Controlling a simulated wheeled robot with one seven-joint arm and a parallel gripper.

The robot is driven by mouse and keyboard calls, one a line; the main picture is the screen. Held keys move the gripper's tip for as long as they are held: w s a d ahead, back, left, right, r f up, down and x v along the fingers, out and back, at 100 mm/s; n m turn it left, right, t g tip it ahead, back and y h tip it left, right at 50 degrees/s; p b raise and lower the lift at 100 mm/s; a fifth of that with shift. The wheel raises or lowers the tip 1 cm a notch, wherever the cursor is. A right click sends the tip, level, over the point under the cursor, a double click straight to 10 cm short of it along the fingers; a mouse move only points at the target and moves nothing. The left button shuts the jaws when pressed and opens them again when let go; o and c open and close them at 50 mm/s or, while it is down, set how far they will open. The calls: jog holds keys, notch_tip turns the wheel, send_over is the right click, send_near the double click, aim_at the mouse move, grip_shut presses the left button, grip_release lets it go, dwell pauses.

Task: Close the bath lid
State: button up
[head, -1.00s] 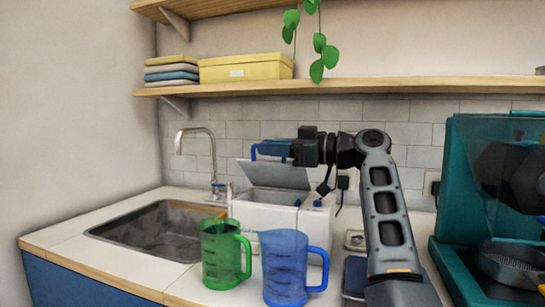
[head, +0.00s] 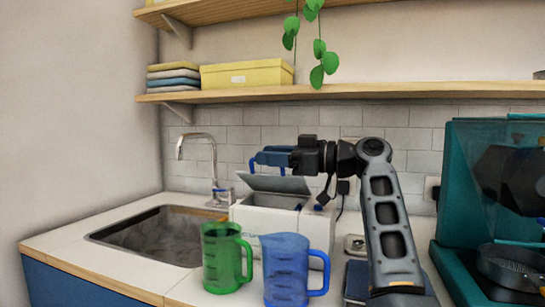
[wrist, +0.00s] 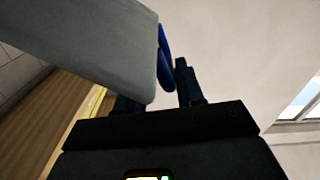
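The bath (head: 268,220) is a white box on the counter between the sink and my arm. Its grey lid (head: 278,184) is part open, tilted up at a slant. The lid's blue handle (head: 254,161) is beside my gripper (head: 275,157), above the lid. In the wrist view, the lid (wrist: 95,45) fills the upper left, with the handle (wrist: 163,50) along its edge. My gripper's fingers (wrist: 158,92) stand apart, one on each side of the handle's near end. The lid partly hides the left finger, so I cannot tell whether they grip the handle.
A green jug (head: 224,258) and a blue jug (head: 287,268) stand in front of the bath. The sink (head: 110,237) with its tap (head: 213,155) is to the left. A teal machine (head: 462,180) stands at the right. A wooden shelf (head: 370,94) runs above.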

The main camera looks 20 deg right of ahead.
jog(key=s+d+r, duration=0.5)
jog(key=d+r, duration=0.5)
jog(key=r, duration=0.1)
jog(key=shift+s+p, duration=0.35)
jog(key=shift+p, duration=0.05)
dwell(0.4)
